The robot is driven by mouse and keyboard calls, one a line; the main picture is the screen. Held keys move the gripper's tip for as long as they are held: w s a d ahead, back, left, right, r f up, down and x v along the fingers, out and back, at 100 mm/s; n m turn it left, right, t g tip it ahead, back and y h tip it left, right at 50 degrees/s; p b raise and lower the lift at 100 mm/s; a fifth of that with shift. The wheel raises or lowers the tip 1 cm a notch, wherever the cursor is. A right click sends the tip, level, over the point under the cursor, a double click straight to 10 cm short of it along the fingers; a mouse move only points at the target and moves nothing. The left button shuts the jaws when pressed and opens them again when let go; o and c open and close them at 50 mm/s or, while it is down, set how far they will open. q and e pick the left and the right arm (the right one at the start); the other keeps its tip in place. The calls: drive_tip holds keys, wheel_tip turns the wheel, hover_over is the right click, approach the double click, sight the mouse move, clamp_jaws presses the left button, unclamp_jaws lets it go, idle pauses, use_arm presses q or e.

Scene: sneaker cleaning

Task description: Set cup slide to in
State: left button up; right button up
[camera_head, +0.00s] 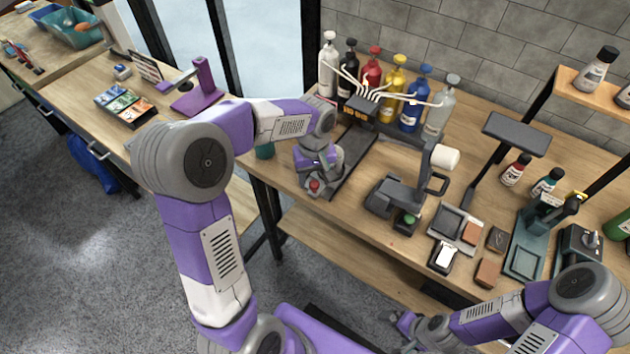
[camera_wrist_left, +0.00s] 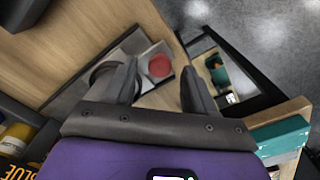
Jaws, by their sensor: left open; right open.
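The cup slide (camera_head: 352,158) looks like a dark grey flat track running from under the pump-bottle dispenser to the table's front edge. A round red knob (camera_head: 314,184) sits at its front end; it also shows in the left wrist view (camera_wrist_left: 159,65) on a grey plate. My left gripper (camera_wrist_left: 160,92) is open above this front end, its fingers either side of the knob in that view. I cannot tell if they touch it. A dark round rim (camera_wrist_left: 104,74), partly behind one finger, shows beside the knob. My right gripper (camera_head: 408,326) is open and low, in front of the table.
Several coloured pump bottles (camera_head: 398,76) stand behind the slide, with thin white tubes meeting at a black head (camera_head: 370,108). A grey machine with a white roller (camera_head: 445,157) stands to the right. Small trays and blocks (camera_head: 445,254) lie farther right.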

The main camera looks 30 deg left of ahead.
use_arm(q)
drive_tip(key=shift+f, duration=0.7)
clamp_jaws()
